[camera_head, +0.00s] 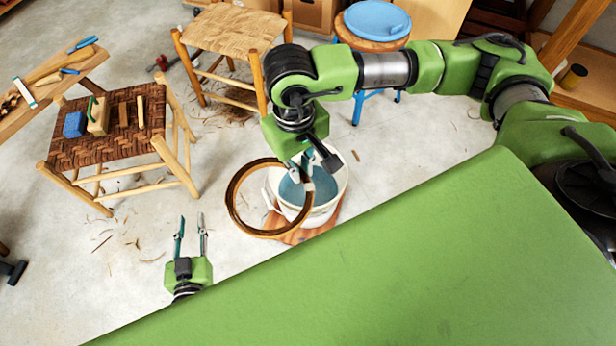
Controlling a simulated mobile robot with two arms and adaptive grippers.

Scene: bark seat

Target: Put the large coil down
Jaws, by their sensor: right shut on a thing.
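The large coil (233,209) is a brown ring of bark strip. It hangs tilted from my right gripper (303,178), which is shut on the ring's right side. The coil is in front of and above a white bucket (325,211) and overlaps its left part in the picture. Whether the coil touches the bucket I cannot tell. My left gripper (190,222) is open and empty at the lower left, its two fingers apart and pointing away over the floor.
The bucket stands on a wooden board (301,236). A woven chair (75,149) with tools and a blue block stands left. A pale woven stool (228,31) and a blue-legged stool with a blue lid (377,20) stand behind. Floor at left centre is mostly clear.

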